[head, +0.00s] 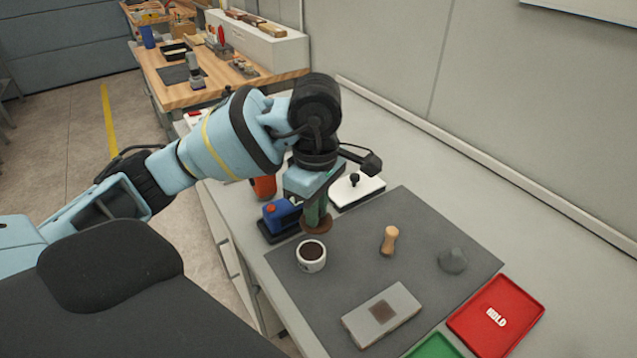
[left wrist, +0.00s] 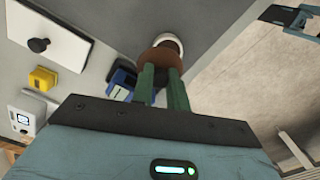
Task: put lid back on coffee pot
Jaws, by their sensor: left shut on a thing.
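A small white pot or cup (head: 311,252) with a dark inside stands upright on the mat just in front of the held piece. In the left wrist view its white rim (left wrist: 172,40) shows partly behind the brown piece. The head view shows the piece apart from the pot.
A blue device (head: 280,215) with a red knob stands close beside the gripper. A red tray (head: 497,315) lies at right; a white board (head: 362,192) lies behind.

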